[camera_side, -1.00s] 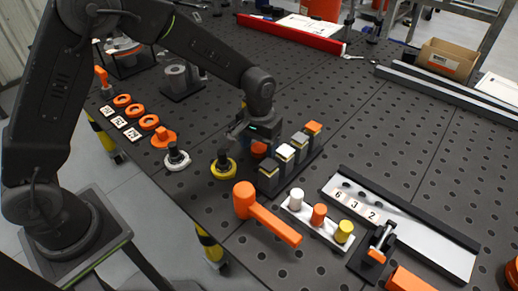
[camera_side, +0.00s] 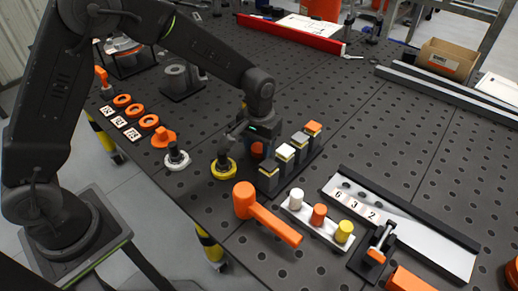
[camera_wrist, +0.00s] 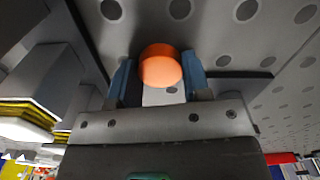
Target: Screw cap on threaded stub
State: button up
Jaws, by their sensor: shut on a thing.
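My gripper (camera_side: 256,145) is low over the table beside the row of blocks, its wrist above it. It is shut on an orange cap (camera_side: 258,150). In the wrist view the orange cap (camera_wrist: 160,66) sits between the two blue fingertips of my gripper (camera_wrist: 158,80). Whether a threaded stub is under the cap is hidden. To its left, a dark stub stands on a yellow ring base (camera_side: 223,168), and another dark stub stands on a white ring base (camera_side: 176,159). An orange knob-like piece (camera_side: 163,137) stands farther left.
A row of blocks (camera_side: 285,153) stands close on the right of my gripper. An orange mallet (camera_side: 265,214) and a white strip with white, orange and yellow cylinders (camera_side: 319,214) lie in front. Orange rings (camera_side: 123,101) are at left.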

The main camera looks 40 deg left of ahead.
aim_at(259, 148)
jog(key=shift+r, duration=0.1)
jog(key=shift+r, duration=4.45)
jog(key=w+a+r, duration=0.1)
jog(key=a+r, duration=0.1)
jog(key=a, duration=0.1)
jog(key=w+a+r, duration=0.2)
jog(key=a, duration=0.1)
jog(key=w+a+r, duration=0.2)
jog(key=a, duration=0.1)
jog(key=shift+w+r, duration=0.15)
jog(key=shift+w, duration=0.1)
jog(key=shift+f, duration=1.45)
jog(key=n, duration=0.6)
jog(key=n, duration=0.6)
